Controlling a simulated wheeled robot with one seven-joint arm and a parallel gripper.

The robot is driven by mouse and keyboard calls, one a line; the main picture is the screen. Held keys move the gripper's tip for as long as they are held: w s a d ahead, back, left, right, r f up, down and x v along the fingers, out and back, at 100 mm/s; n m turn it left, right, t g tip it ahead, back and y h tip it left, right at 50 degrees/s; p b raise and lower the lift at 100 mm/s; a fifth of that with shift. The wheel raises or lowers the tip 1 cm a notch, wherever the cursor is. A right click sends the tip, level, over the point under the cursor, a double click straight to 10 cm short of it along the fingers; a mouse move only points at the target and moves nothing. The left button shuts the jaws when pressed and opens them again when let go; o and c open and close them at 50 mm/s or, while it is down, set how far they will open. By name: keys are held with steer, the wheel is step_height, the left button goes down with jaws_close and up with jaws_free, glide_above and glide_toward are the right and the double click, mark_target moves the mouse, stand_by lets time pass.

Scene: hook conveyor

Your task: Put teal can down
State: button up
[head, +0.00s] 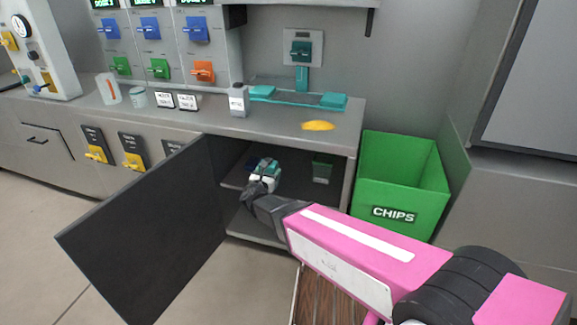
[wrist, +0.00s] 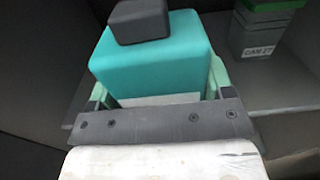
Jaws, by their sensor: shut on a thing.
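The teal can (wrist: 150,62) is a boxy teal container with a dark grey cap, large in the wrist view. My gripper (wrist: 160,88) is shut on it, with a pale green finger on each side. In the head view my gripper (head: 265,172) is inside the open cabinet below the counter, near its shelf, and the can is mostly hidden by it. I cannot tell whether the can touches the shelf.
The cabinet door (head: 150,235) stands open to the left. A green-lidded container (head: 322,168) stands inside the cabinet to the right, and in the wrist view (wrist: 262,32). A green CHIPS bin (head: 400,180) stands right of the cabinet. The counter (head: 215,122) is above.

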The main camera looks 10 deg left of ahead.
steer(key=w+d, duration=0.3)
steer(key=w, duration=1.6)
steer(key=shift+a+f, duration=0.15)
steer(key=shift+f, duration=3.4)
steer(key=o, duration=1.1)
steer(key=shift+f, duration=0.1)
steer(key=shift+o, duration=0.2)
